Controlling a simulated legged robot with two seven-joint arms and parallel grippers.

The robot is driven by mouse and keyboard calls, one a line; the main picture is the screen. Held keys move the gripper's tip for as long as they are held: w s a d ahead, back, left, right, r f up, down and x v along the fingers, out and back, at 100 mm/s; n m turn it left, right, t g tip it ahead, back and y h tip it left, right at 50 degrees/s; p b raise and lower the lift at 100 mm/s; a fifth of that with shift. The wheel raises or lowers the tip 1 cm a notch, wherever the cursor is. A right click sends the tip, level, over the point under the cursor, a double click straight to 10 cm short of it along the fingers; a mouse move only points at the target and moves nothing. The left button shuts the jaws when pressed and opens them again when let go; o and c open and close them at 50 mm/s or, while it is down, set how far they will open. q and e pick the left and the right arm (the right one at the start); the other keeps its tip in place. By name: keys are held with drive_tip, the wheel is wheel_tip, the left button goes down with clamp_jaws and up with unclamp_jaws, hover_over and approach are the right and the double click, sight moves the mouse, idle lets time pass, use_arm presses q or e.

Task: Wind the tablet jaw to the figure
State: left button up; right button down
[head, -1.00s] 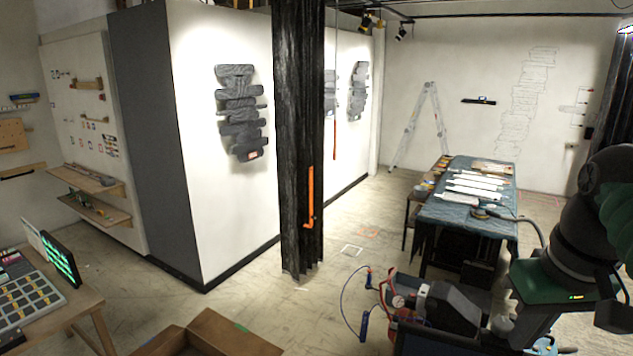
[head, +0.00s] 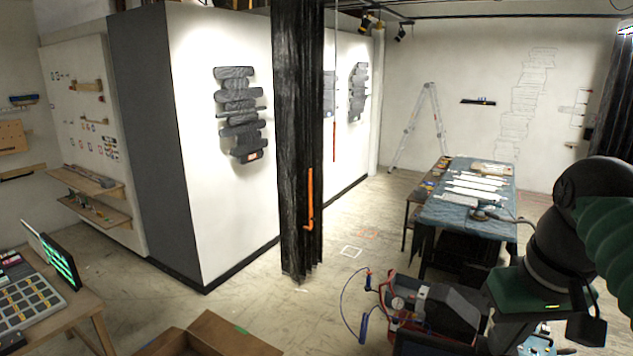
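A tilted dark screen (head: 61,260) with glowing green marks stands at the back of the desk on the far left. I cannot make out a jaw or a figure on it. My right arm (head: 555,245), dark with a green link, comes in at the right and bends down to the bottom edge. Its gripper's fingers cannot be told apart among the dark parts low on the right. My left gripper is not seen.
A wooden desk (head: 85,300) holds a pad of square keys (head: 28,303). A cardboard box (head: 215,330) lies at bottom centre. A red-framed device (head: 400,300) with hoses stands left of my arm.

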drive_tip(key=shift+s+a+f, duration=0.1)
drive_tip(key=shift+a, duration=0.05)
drive_tip(key=w+p+v, duration=0.1)
drive_tip(key=p+v, duration=0.4)
drive_tip(key=v, duration=0.1)
drive_tip(key=shift+w, duration=0.2)
